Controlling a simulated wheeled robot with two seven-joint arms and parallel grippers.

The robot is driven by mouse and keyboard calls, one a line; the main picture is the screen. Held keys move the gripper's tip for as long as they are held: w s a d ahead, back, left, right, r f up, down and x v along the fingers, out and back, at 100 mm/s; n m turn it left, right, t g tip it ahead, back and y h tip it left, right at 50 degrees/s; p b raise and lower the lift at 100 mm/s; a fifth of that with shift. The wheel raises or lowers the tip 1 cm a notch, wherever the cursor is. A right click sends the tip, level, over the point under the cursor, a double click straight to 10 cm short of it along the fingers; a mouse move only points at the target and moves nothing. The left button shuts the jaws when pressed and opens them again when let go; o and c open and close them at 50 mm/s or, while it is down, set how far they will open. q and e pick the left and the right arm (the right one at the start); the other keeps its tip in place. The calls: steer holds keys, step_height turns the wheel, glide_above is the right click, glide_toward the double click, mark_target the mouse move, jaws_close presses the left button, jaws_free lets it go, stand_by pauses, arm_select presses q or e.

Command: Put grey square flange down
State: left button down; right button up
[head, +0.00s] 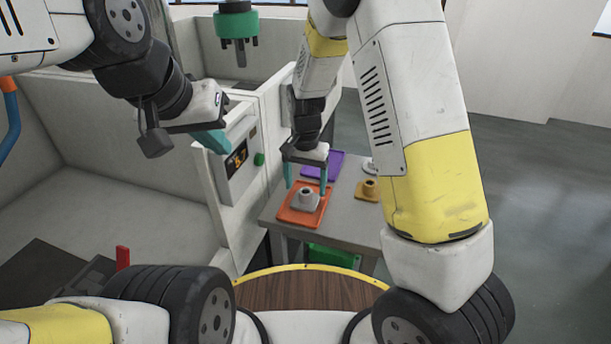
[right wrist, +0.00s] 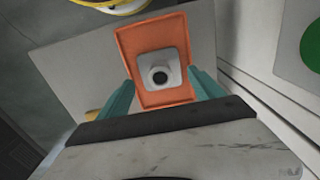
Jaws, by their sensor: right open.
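The grey square flange (head: 305,199) has a square base and a round collar with a dark hole. It lies on an orange tray (head: 288,216) on the grey table, and it also shows in the right wrist view (right wrist: 161,71) near the middle of the orange tray (right wrist: 151,34). My right gripper (head: 306,189) is open, its teal fingers on either side of the flange and apart from it. In the right wrist view the right gripper (right wrist: 163,88) has a finger at each side of the tray's near part. My left gripper (head: 212,141) is at the upper left, away from the table; its opening is hard to judge.
A purple tray (head: 325,163) lies behind the orange one. An orange-brown flanged part (head: 369,190) and a pale part (head: 371,167) stand to the right on the table (head: 345,208). The white tank housing with a display (head: 237,160) stands left of the table. A green bin (head: 333,256) is underneath.

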mark_target(306, 193)
steer(key=s+d+r+n+t+y, duration=0.1)
steer(key=s+d+r, duration=0.25)
steer(key=r, duration=0.65)
steer(key=s+d+r+n+t+y, duration=0.1)
steer(key=s+d+r, duration=0.25)
steer(key=r, duration=0.65)
steer(key=s+d+r+n+t, duration=0.1)
steer(key=s+d+r+t, duration=0.1)
steer(key=s, duration=0.4)
steer(key=s+d+r+n+t, duration=0.1)
steer(key=s+d+r+t, duration=0.1)
steer(key=s+d, duration=0.3)
steer(key=shift+s+r, duration=0.65)
steer(key=shift+s, duration=0.15)
steer(key=shift+d, duration=0.1)
